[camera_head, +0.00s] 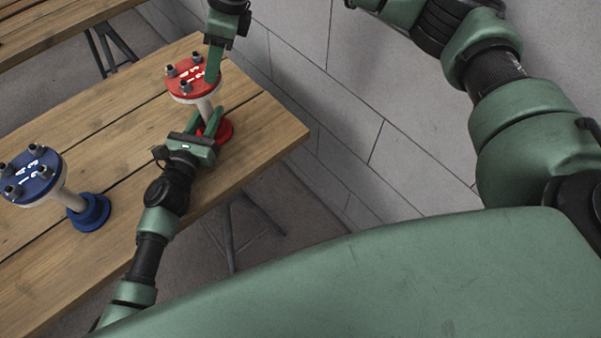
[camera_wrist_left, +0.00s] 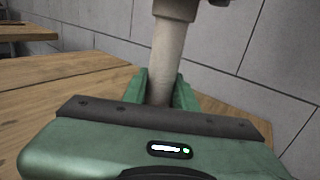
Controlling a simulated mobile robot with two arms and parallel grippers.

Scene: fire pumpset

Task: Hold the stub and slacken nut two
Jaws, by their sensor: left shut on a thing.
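The red flanged stub (camera_head: 203,105) stands upright on the wooden table, with a pale pipe between its red base and its red top flange (camera_head: 185,80). The top flange carries several grey nuts and white markings too small to read. My left gripper (camera_head: 210,119) is shut on the pale pipe, low down near the base. In the left wrist view the pipe (camera_wrist_left: 167,60) rises between its two green fingers (camera_wrist_left: 161,88). My right gripper (camera_head: 213,74) points down at the flange's right edge. Its fingertips hide whatever nut is there, and its opening is unclear.
A similar blue flanged stub (camera_head: 36,176) stands apart at the left on the same table (camera_head: 130,130). A grey block wall (camera_head: 330,90) runs close behind the table's right edge. Another wooden table (camera_head: 50,20) is at the upper left.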

